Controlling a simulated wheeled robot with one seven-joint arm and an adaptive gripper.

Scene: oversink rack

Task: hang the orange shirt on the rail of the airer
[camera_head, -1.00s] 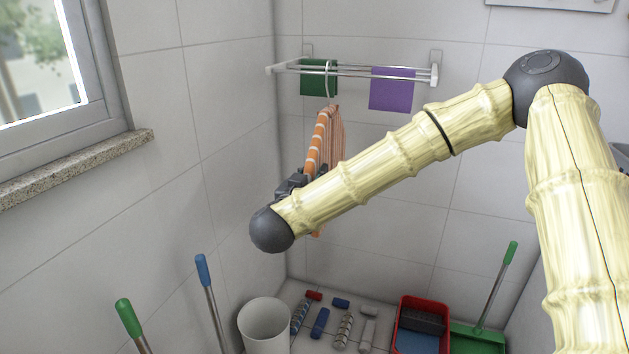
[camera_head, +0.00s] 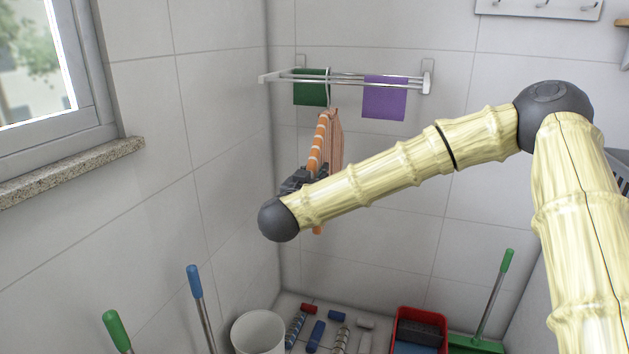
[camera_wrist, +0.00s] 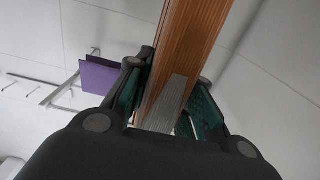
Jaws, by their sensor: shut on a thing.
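The orange striped shirt (camera_head: 318,150) hangs in front of the back wall, below the airer. A pale hook rises from its top and overlaps the airer's rail (camera_head: 350,76) in the picture; I cannot tell whether it touches the rail. My gripper (camera_head: 297,182) is to the left of the shirt, partly hidden behind my forearm's end. In the wrist view my gripper (camera_wrist: 170,100) is shut on the shirt (camera_wrist: 197,40), with a finger on each side of it. The lower part of the shirt is partly hidden by my arm.
A green cloth (camera_head: 310,88) and a purple cloth (camera_head: 384,98) hang on the airer, with bare rail between them. A window sill (camera_head: 75,165) juts out at left. A white bin (camera_head: 258,333), brushes and a red tray (camera_head: 420,312) are on the floor below.

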